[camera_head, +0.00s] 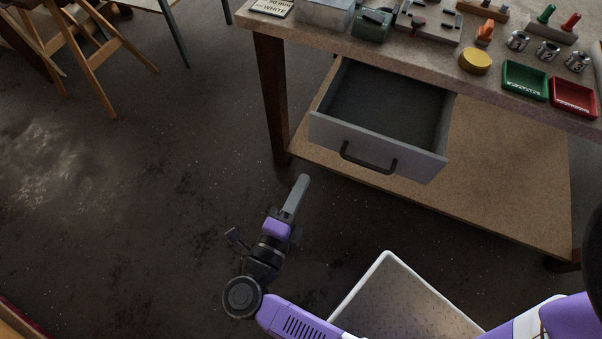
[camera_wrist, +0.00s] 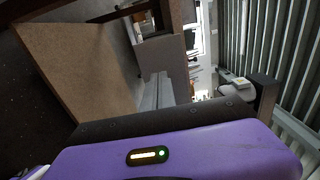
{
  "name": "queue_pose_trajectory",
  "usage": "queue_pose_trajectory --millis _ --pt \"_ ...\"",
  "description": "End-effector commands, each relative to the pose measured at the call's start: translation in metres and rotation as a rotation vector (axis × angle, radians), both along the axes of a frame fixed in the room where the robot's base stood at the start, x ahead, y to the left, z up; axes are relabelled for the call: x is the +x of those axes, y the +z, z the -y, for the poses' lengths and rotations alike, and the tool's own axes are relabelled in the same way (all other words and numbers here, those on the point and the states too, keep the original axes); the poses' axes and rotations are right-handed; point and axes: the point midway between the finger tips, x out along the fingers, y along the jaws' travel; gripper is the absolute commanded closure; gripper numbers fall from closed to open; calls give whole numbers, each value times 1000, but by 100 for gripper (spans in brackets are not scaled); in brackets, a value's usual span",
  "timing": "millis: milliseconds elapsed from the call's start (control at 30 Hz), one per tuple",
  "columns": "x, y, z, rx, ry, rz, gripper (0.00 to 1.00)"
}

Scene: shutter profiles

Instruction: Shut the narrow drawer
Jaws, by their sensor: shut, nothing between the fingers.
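The narrow drawer (camera_head: 372,144) is grey, with a dark bar handle (camera_head: 368,164) on its front. In the head view it hangs under the workbench top, pulled well out, and its inside looks empty. My gripper (camera_head: 301,182) is shut and empty, in front of and to the left of the drawer front, apart from it. In the wrist view my grey fingers (camera_wrist: 155,92) point away from the camera. A grey surface beyond them may be the drawer, but I cannot tell.
The workbench top (camera_head: 420,50) bears a yellow round tin (camera_head: 475,61), a green tray (camera_head: 525,80), a red tray (camera_head: 573,96) and several small items. A lower shelf (camera_head: 500,180) lies beneath the drawer.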

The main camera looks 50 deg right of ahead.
Motion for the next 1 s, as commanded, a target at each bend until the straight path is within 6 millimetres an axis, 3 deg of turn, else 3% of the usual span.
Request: queue_pose_trajectory --millis 300,533,733,1000 --pt "22 3 60 -2 0 1 100" --pt "34 3 94 -2 1 1 100" --pt "39 1 108 -1 2 1 100" --pt "40 1 111 -1 2 1 100"
